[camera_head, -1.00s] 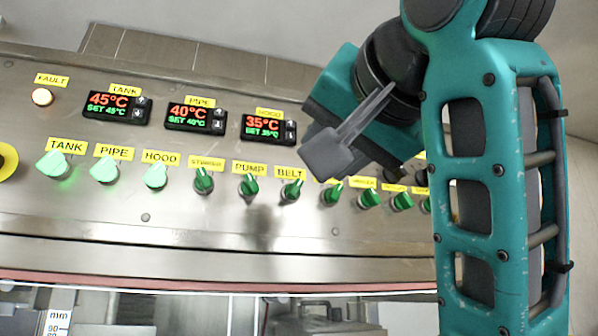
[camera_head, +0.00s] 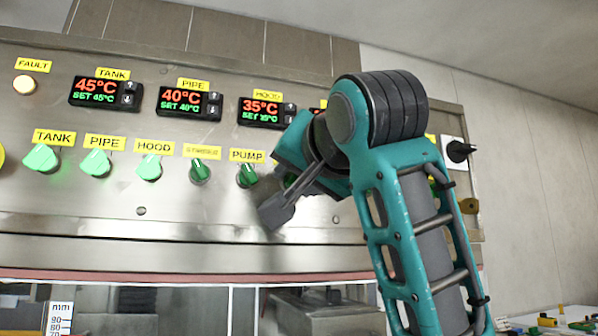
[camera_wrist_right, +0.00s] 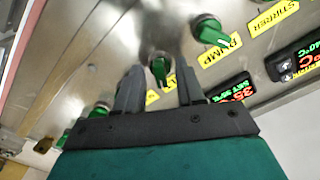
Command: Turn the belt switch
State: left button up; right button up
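The belt switch (camera_wrist_right: 158,69) is a green knob on the steel panel, next to the pump knob (camera_wrist_right: 210,30) in the right wrist view. Its yellow label is mostly covered by my fingers there. In the head view the belt switch is hidden behind my right gripper (camera_head: 275,208), just right of the pump knob (camera_head: 247,175). In the right wrist view the two grey fingers of my right gripper (camera_wrist_right: 158,78) are apart, with the belt switch between their tips. I cannot tell whether they touch it. My left gripper is in neither view.
Tank (camera_head: 42,158), pipe (camera_head: 95,163), hood (camera_head: 149,167) and stirrer (camera_head: 200,171) knobs line the panel to the left. Temperature displays (camera_head: 189,103) sit above. My right arm covers knobs to the right. A black rotary switch (camera_head: 459,150) is at the panel's right end.

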jog(key=shift+c, duration=1.3)
grip_shut()
jog(key=shift+n, duration=0.3)
jog(key=n+p, duration=0.2)
jog(key=n, duration=0.9)
jog(key=shift+r, duration=0.1)
jog(key=shift+n, duration=0.3)
